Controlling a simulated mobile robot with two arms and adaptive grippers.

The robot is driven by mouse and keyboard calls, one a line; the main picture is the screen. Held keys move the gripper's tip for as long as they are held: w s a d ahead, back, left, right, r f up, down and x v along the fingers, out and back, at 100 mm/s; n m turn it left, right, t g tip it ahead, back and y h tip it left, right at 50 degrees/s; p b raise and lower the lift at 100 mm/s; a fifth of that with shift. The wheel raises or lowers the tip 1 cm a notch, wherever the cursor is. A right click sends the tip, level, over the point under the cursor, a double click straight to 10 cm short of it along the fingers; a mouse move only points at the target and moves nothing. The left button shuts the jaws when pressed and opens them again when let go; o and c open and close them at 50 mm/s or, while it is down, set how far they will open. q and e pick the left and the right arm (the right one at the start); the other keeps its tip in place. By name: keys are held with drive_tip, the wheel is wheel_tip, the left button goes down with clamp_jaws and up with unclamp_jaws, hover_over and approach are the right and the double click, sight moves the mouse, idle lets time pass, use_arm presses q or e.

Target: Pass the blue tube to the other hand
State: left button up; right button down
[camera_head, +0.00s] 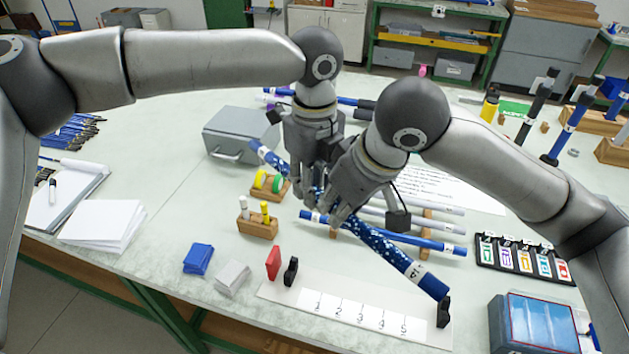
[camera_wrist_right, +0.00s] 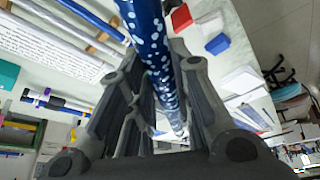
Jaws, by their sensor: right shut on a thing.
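The blue tube (camera_head: 385,246) is dark blue with white speckles, plain blue ends and white bands. It slants in the air from upper left to lower right in the head view, above the table. My right gripper (camera_head: 345,203) is shut on it near its middle. In the right wrist view the tube (camera_wrist_right: 152,40) runs between the right gripper's fingers (camera_wrist_right: 165,95). My left gripper (camera_head: 308,185) points down at the tube, left of the right gripper and close beside it. The hands overlap in view, so its fingertips and any grip on the tube are partly hidden.
Below are a rack with blue and silver rods (camera_head: 430,243), a white numbered strip (camera_head: 345,312) and wooden blocks holding small pegs (camera_head: 258,227). A grey box (camera_head: 238,133) stands behind left. A card tray (camera_head: 522,260) and blue-lidded box (camera_head: 535,325) are at right.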

use_arm(q)
drive_tip(key=shift+d, duration=0.1)
clamp_jaws()
use_arm(e)
drive_tip(key=shift+s+a, duration=0.15)
drive_tip(key=c, duration=1.2)
unclamp_jaws()
drive_tip(key=shift+r, duration=0.1)
